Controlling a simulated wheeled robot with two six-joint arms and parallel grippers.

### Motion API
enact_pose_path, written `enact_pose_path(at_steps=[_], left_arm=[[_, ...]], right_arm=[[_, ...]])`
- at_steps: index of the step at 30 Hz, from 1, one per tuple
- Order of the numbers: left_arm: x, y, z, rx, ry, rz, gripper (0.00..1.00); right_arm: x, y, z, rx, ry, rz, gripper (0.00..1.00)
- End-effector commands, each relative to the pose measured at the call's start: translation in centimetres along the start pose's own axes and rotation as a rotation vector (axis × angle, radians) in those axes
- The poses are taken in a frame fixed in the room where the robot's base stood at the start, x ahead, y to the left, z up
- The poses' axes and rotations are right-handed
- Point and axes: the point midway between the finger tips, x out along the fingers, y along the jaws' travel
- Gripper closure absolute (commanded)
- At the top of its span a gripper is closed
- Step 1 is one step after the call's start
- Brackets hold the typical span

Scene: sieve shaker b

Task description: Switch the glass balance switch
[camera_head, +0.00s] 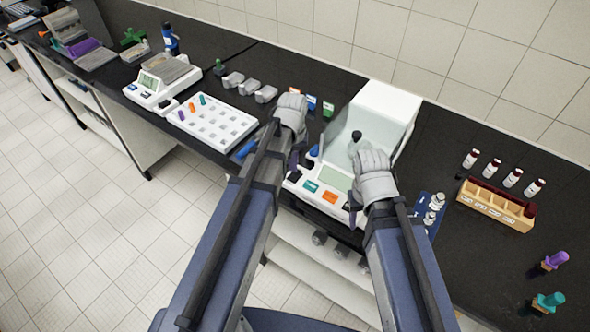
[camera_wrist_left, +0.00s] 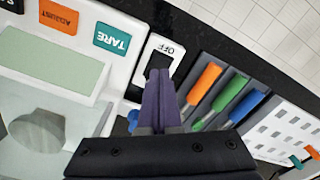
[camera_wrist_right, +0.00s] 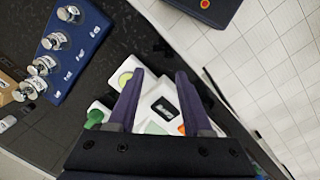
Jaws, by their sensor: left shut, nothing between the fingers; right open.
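The glass balance (camera_head: 385,112) stands at mid-counter, with a clear-walled chamber and a front panel bearing teal and orange buttons. Its switch (camera_wrist_left: 155,63) is a small dark rocker on a white plate marked OFF, beside the teal TARE button (camera_wrist_left: 112,38) and orange ADJUST button (camera_wrist_left: 58,16) in the left wrist view. My left gripper (camera_wrist_left: 160,76) is shut and empty, fingertips right at the switch; they partly cover it, and I cannot tell whether they touch. My right gripper (camera_wrist_right: 160,74) is open and empty by the right front of the balance.
A blue holder with metal weights (camera_wrist_right: 80,35) lies right of the balance. A wooden rack (camera_head: 495,207) and several vials stand farther right. Left are a white tray (camera_head: 212,128), a second balance (camera_head: 160,82) and colored-handled tools (camera_wrist_left: 222,100).

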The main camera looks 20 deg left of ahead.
Motion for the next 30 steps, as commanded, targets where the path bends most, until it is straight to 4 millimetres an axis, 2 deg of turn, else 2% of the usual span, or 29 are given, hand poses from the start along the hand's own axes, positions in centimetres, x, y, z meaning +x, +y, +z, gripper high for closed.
enact_pose_path(at_steps=[1, 13, 24, 26, 29, 30], left_arm=[[-0.8, 0.0, 0.0, 0.000, 0.000, 0.000, 1.00], [-3.8, 0.0, 0.0, 0.000, 0.000, 0.000, 1.00], [-3.9, 0.1, 0.1, 0.003, 0.000, 0.000, 1.00], [-3.6, 0.6, 0.9, 0.024, -0.002, -0.004, 1.00], [-2.5, 2.7, 4.3, 0.119, -0.008, -0.022, 1.00], [-1.9, 3.6, 6.0, 0.170, -0.011, -0.034, 1.00]], right_arm=[[-0.8, 0.1, 0.1, 0.000, 0.000, 0.000, 0.50], [-3.8, 0.4, 0.2, -0.001, 0.000, 0.000, 0.50], [-3.9, 0.4, 0.2, -0.001, 0.000, 0.000, 0.50], [-3.6, 0.3, 0.2, -0.001, 0.000, 0.000, 0.50], [-2.5, 0.2, 0.1, 0.000, 0.000, 0.000, 0.50], [-1.9, 0.2, 0.1, 0.000, 0.000, 0.000, 0.50]])
